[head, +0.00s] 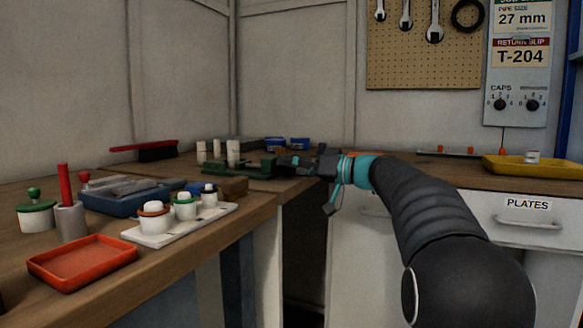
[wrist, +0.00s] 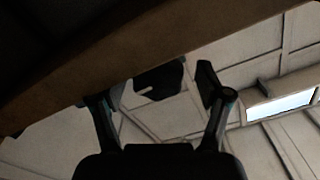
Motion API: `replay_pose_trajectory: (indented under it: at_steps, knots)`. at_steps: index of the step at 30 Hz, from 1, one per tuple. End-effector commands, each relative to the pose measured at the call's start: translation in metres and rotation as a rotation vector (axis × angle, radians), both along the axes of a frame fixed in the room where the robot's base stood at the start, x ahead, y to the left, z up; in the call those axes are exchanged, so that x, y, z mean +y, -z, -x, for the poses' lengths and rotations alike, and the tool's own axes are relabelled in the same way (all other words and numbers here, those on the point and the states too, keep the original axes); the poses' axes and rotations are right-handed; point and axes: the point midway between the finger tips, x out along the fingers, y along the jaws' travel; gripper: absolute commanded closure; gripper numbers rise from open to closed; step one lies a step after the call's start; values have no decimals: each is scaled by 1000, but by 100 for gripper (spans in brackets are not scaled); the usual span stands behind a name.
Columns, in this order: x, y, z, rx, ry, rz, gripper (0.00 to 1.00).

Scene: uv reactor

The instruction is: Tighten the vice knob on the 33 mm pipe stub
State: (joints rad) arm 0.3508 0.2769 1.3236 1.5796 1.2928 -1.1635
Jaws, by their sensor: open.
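The green vice (head: 240,168) sits on the wooden bench near the back corner. Several pale pipe stubs (head: 216,151) stand upright at it or just behind it; their sizes cannot be read, and I cannot tell which one the vice holds. My gripper (head: 296,162) is at the vice's right end, pointing left; contact is unclear. In the wrist view my gripper (wrist: 155,92) shows its two fingers apart. A dark shape with a pale streak (wrist: 158,78) shows between or beyond them; I cannot tell whether it is the vice knob. The knob is not distinct in the head view.
A wooden edge (wrist: 70,75) crosses close above the fingers in the wrist view. An orange tray (head: 82,262), a white rack with capped jars (head: 170,229) and a blue tray (head: 115,203) occupy the near left bench. A wall sign (head: 521,19) reads 27 mm.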

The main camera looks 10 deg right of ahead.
Motion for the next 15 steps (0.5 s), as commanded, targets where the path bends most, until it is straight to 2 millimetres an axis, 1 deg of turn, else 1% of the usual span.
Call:
replay_pose_trajectory:
  at_steps: [5, 8, 15]
  knots:
    - [-5, 1, 2, 3, 4, 0, 21]
    - [-14, 1, 7, 2, 7, 0, 21]
    - [-42, 1, 28, 3, 6, 0, 21]
